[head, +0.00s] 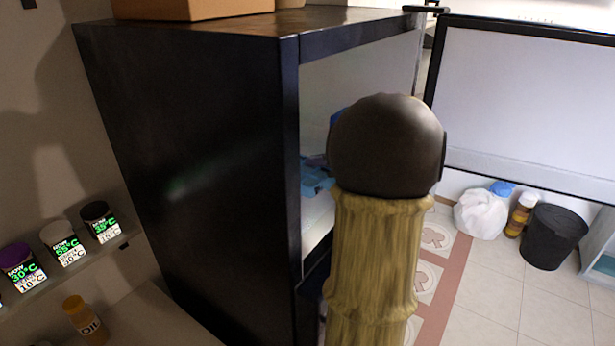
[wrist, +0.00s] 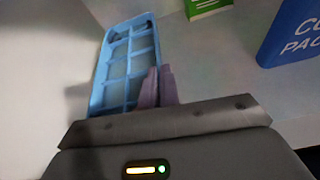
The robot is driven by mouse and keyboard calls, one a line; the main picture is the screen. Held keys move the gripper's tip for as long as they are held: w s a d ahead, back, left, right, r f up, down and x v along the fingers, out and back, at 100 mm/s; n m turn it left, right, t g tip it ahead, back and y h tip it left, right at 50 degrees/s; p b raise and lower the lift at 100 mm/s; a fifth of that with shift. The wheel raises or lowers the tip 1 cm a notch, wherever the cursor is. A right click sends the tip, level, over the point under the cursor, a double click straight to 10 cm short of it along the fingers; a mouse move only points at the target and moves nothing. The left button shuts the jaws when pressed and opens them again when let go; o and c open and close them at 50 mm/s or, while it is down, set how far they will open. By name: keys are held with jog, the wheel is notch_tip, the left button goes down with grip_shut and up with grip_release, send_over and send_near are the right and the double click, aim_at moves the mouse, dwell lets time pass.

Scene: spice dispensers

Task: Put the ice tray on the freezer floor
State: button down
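The light blue ice tray (wrist: 97,98) shows in the wrist view, with rows of empty-looking compartments. My gripper (wrist: 158,78) has its two purple fingers close together on the tray's right rim, one on the inner side and one on the outer side. The tray extends forward and left of the fingers. Its near end is hidden behind my gripper's body. In the head view, my arm covers most of the open freezer (head: 190,150). Blue shapes (head: 314,176) show inside it, too covered to make out fully. I cannot tell whether the tray touches the floor.
In the wrist view, a blue pack with white lettering (wrist: 294,35) stands at the right and a green box (wrist: 205,6) at the back. Pale surface between them is clear. In the head view, the freezer door (head: 520,110) is open to the right.

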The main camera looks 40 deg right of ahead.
aim_at(312, 180)
jog(key=shift+w+a+f+p, duration=0.15)
jog(key=shift+f, duration=0.45)
jog(key=shift+w+a+f+p, duration=0.1)
jog(key=shift+a+f+p, duration=0.05)
jog(key=shift+f, duration=0.4)
jog(key=shift+a+f, duration=0.1)
jog(key=shift+a, duration=0.1)
jog(key=shift+f, duration=0.1)
jog(key=f, duration=0.1)
jog(key=f+p, duration=0.1)
jog(key=f, duration=0.1)
jog(key=shift+w, duration=0.25)
jog(key=shift+w+a+f, duration=0.15)
jog(key=shift+f, duration=0.2)
jog(key=shift+s+r, duration=0.1)
jog(key=shift+s, duration=0.25)
jog(key=shift+s+d+f, duration=0.1)
jog(key=shift+d+f, duration=0.15)
jog(key=shift+d, duration=0.15)
jog(key=c, duration=1.8)
grip_release()
jog(key=shift+o, duration=0.8)
jog(key=shift+a+r, duration=0.1)
jog(key=shift+a, duration=0.15)
